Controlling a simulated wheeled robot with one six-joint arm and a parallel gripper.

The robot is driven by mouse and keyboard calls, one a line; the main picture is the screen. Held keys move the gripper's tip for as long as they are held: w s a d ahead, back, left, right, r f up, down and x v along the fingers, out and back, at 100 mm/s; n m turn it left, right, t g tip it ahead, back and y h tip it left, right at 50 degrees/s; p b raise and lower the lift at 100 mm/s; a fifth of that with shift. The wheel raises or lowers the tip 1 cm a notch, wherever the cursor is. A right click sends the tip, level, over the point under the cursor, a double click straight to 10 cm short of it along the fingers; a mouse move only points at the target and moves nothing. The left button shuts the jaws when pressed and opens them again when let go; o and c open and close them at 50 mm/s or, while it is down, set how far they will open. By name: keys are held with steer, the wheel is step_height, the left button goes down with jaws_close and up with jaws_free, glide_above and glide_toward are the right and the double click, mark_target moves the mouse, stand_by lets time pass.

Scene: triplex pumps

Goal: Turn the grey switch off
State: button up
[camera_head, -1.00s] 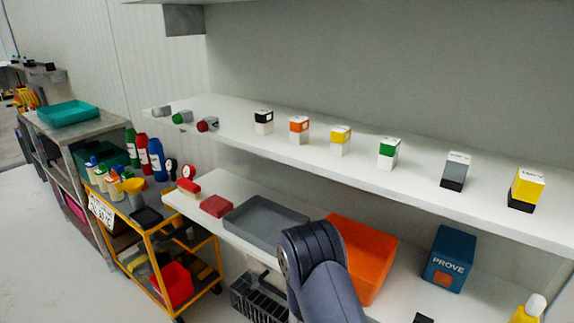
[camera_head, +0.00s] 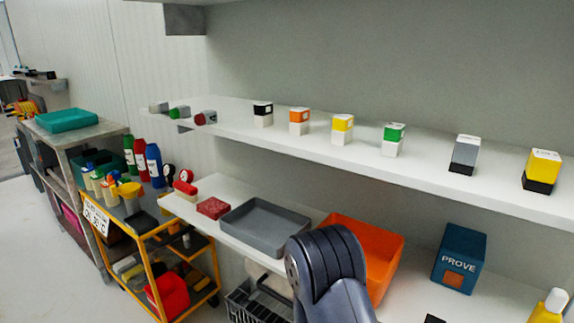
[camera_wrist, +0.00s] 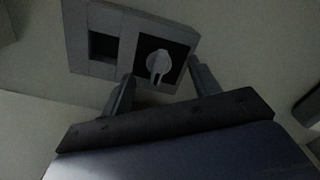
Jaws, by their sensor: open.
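In the wrist view, a grey switch housing (camera_wrist: 104,22) sits on a pale surface. It has a dark recess on its left side and a dark square plate on its right. A light grey knob (camera_wrist: 158,63) stands on the plate, its narrow end toward the bottom of the picture. My gripper (camera_wrist: 161,70) is open, with one finger at each lower side of the plate and the knob between them in the picture. Contact cannot be told. My gripper is not visible in the head view. A grey block with a white top (camera_head: 465,154) stands on the upper shelf there; I cannot tell whether it is this switch.
The upper shelf (camera_head: 330,148) holds several coloured blocks. Below are a grey tray (camera_head: 262,229), an orange bin (camera_head: 385,262) and a blue box (camera_head: 459,258). A yellow trolley (camera_head: 160,262) with bottles stands at the left. Pale floor (camera_head: 40,255) is clear at far left.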

steer(key=shift+d+m+b, duration=0.1)
steer(key=shift+m+b, duration=1.6)
steer(key=shift+m, duration=1.6)
steer(key=shift+s, duration=0.15)
